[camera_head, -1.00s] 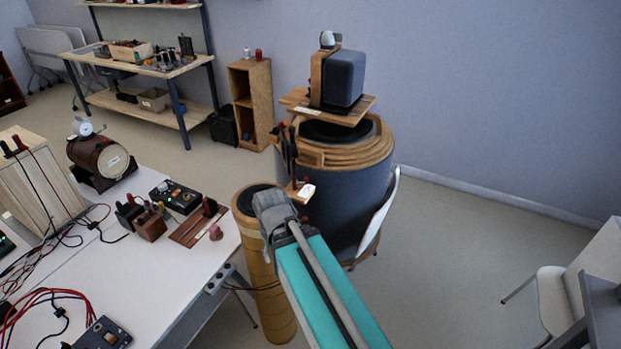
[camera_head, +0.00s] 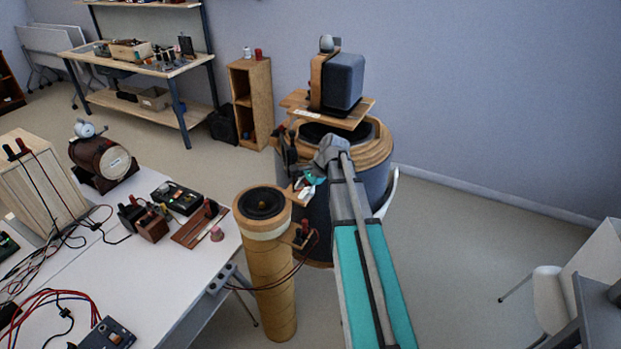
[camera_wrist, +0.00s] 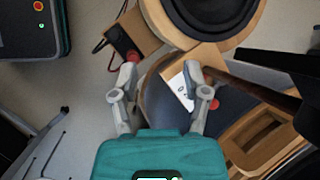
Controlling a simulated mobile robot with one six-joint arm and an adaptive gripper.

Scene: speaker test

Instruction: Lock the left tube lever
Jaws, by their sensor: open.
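A tan tube (camera_head: 268,285) with a black speaker cone on top stands beside the table. A larger dark tube (camera_head: 318,225) with a wooden top ring stands behind it. Dark lever-like bars (camera_head: 286,150) rise at the larger tube's left side; a dark bar also crosses the right of the wrist view (camera_wrist: 250,85). I cannot tell which part is the left tube lever. My gripper (camera_wrist: 162,75) is open and empty over a white label (camera_wrist: 183,92), near the speaker rim. In the head view my gripper (camera_head: 308,182) is partly hidden between the tubes.
A terminal block (camera_head: 301,236) with red and black wires sits on the tan tube's bracket. A dark box speaker (camera_head: 343,80) stands on a board atop the larger tube. The white table (camera_head: 150,275) at left holds electrical parts. Floor at right is open, with a white chair (camera_head: 555,300).

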